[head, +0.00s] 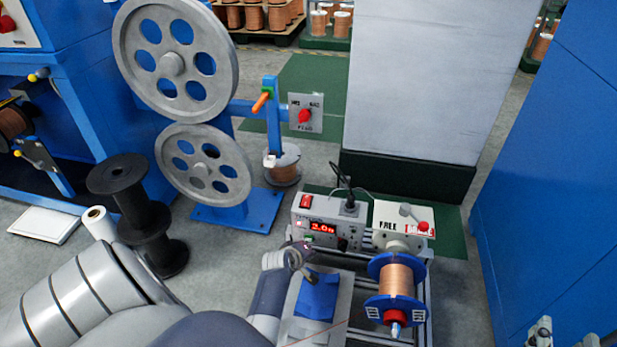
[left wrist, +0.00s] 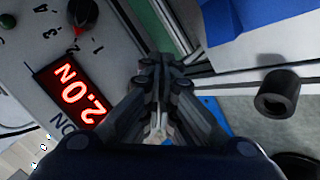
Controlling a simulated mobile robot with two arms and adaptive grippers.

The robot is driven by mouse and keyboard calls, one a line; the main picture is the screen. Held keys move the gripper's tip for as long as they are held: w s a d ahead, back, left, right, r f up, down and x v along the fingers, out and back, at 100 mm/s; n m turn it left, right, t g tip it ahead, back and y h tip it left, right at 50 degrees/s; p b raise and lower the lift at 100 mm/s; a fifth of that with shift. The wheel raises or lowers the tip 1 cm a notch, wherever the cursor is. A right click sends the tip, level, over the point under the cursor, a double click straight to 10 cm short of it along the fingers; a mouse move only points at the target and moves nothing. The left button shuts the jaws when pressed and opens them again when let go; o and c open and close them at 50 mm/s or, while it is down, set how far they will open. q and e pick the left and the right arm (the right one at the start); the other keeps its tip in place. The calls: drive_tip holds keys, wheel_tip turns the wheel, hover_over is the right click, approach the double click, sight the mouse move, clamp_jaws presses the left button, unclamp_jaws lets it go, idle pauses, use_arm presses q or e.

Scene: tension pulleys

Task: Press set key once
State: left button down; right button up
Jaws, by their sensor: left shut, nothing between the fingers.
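The grey control box (head: 325,215) stands on a metal frame, with a red rocker switch and a red display (head: 322,228) that reads about 2.0N. No set key can be made out clearly. My left gripper (head: 307,248) is at the box's lower front. Its fingers (left wrist: 160,75) are shut and empty, and cover what lies behind them; contact with the box cannot be told.
A blue spool of copper wire (head: 397,281) and a FREE-marked box (head: 404,217) are right of the control box. Large grey pulleys (head: 172,64) and a black spool (head: 130,205) stand left.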

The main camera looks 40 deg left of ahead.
use_arm(q)
drive_tip(key=shift+w, duration=0.1)
idle(0.3)
drive_tip(key=shift+w+a, duration=0.2)
drive_tip(key=shift+w, duration=0.1)
use_arm(e)
drive_tip(key=shift+s+d+f+g, duration=0.15)
drive_tip(key=shift+f+g, duration=0.15)
drive_tip(key=shift+f, duration=0.35)
use_arm(q)
drive_tip(key=shift+w+a, duration=0.25)
drive_tip(key=shift+w, duration=0.1)
use_arm(e)
drive_tip(key=shift+r, duration=0.2)
use_arm(q)
drive_tip(key=shift+s+d+p, duration=0.45)
drive_tip(key=shift+s+p, duration=0.3)
drive_tip(key=shift+p, duration=0.05)
use_arm(e)
wheel_tip(320, 180, down, 6)
drive_tip(key=s+d+g+h, duration=0.1)
drive_tip(key=s+g, duration=0.1)
drive_tip(key=g, duration=0.1)
drive_tip(key=shift+s+d+f+g, duration=0.15)
drive_tip(key=shift+s+d+g, duration=0.15)
drive_tip(key=shift+s, duration=0.1)
